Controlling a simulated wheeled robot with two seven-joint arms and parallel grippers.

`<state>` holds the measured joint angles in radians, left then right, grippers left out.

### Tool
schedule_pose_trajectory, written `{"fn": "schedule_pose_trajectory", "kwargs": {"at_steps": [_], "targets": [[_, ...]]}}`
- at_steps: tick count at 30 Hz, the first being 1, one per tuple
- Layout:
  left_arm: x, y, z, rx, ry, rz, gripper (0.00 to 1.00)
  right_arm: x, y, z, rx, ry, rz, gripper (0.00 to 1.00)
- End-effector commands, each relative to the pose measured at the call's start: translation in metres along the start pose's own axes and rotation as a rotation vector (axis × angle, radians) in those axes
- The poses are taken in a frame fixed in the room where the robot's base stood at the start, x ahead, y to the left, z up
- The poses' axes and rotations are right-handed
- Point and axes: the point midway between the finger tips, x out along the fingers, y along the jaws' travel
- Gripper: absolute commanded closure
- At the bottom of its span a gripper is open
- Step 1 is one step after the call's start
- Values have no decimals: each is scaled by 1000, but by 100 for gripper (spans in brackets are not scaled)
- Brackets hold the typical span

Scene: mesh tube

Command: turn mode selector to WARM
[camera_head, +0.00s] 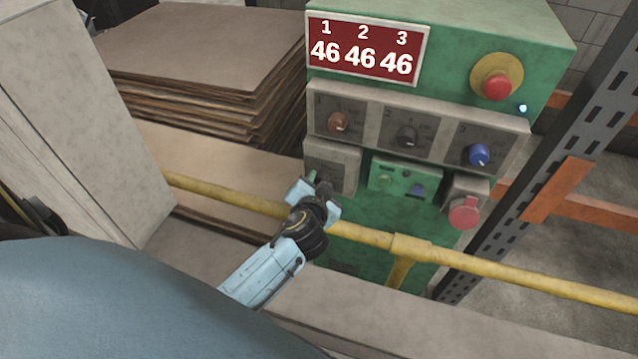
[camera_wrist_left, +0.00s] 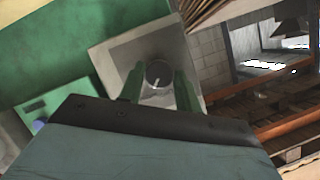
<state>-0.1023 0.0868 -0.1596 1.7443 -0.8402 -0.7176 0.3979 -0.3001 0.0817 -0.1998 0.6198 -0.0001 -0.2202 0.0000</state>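The mode selector is a dark round knob (camera_wrist_left: 158,73) with a white pointer mark, on a grey square plate (camera_wrist_left: 118,52). In the head view the plate (camera_head: 342,158) is on the green machine's lower left, and the knob is hidden behind my gripper. My left gripper (camera_head: 318,186) is at the plate. In the left wrist view its two green fingers (camera_wrist_left: 160,90) are apart, one on each side of the knob, with a small gap showing on each side. I cannot read any WARM label. My right gripper is not in view.
Three dials, brown (camera_head: 338,122), dark (camera_head: 407,136) and blue (camera_head: 479,154), sit above the selector. A small green panel (camera_head: 398,178) and a red switch (camera_head: 464,211) are to its right. A yellow rail (camera_head: 480,272) crosses in front. Stacked sheets (camera_head: 200,50) stand left.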

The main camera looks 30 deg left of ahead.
Motion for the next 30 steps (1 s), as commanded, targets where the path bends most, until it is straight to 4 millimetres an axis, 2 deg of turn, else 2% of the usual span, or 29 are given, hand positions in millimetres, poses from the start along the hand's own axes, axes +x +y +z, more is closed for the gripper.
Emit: {"fn": "schedule_pose_trajectory", "kwargs": {"at_steps": [1,4,12,16,20,30], "targets": [[0,0,0,0,1,0,60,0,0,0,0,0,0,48],[0,0,0,0,1,0,47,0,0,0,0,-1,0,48],[0,0,0,-1,0,0,47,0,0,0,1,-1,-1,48],[-9,0,0,-2,0,1,47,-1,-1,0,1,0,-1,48],[-31,0,0,-3,-2,3,47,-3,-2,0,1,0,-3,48],[-106,0,1,-3,-2,2,47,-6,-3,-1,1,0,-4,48]]}}
